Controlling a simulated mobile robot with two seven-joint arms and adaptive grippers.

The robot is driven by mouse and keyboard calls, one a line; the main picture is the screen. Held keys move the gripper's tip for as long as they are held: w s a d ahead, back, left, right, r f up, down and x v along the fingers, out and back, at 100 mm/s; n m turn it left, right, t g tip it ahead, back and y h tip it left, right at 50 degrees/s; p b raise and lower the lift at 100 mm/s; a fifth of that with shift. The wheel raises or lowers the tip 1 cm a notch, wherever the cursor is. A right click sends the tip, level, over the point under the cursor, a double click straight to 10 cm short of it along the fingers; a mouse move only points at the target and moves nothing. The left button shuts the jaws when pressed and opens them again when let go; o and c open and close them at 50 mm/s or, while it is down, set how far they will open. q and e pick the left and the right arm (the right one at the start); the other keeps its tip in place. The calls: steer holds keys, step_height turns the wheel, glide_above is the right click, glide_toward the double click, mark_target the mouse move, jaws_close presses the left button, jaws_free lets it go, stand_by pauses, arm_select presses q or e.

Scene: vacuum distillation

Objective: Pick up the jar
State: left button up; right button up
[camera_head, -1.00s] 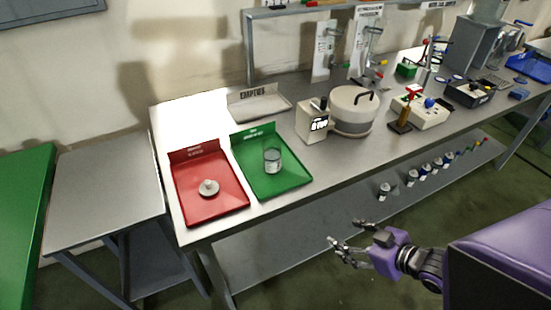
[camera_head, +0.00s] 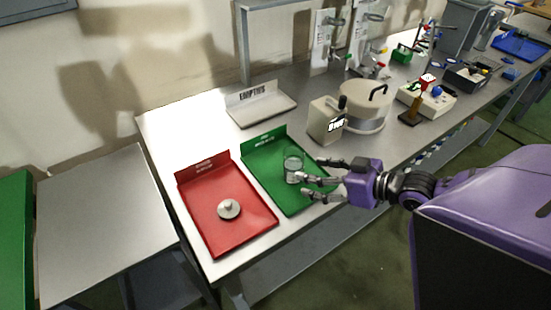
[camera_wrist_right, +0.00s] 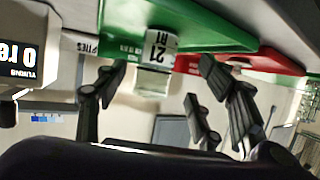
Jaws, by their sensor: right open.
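The glass jar (camera_head: 292,168) stands upright in the green tray (camera_head: 268,146). In the right wrist view the jar (camera_wrist_right: 154,80) appears between the spread fingers, with a white label reading 21. My right gripper (camera_head: 313,176) is open at the right side of the jar, with its fingertips close to the glass. I cannot tell whether a finger touches it. My left gripper is not in view.
A red tray (camera_head: 203,208) with a round grey lid-like piece (camera_head: 229,208) lies left of the green tray. A white EMPTIES tray (camera_head: 262,108) stands behind. A beige box (camera_head: 326,122) and a round pot (camera_head: 364,110) stand to the right.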

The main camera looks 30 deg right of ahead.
mark_target(302, 167)
steer(key=shift+w+a, duration=0.2)
steer(key=shift+w, duration=0.2)
steer(key=shift+w+f, duration=0.15)
steer(key=shift+w+a+f, duration=0.15)
steer(key=shift+w+a, duration=0.05)
steer(key=shift+w, duration=0.15)
steer(key=shift+w+a+f, duration=0.1)
steer(key=shift+w, duration=0.15)
steer(key=x, duration=0.4)
steer(key=shift+w+r, duration=0.25)
steer(key=shift+w, duration=0.2)
steer(key=shift+w+a+f, duration=0.1)
steer(key=shift+w+f, duration=0.05)
steer(key=shift+w, duration=0.1)
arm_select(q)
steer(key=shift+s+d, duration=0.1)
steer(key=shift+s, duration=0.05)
arm_select(e)
steer(key=c, duration=1.4)
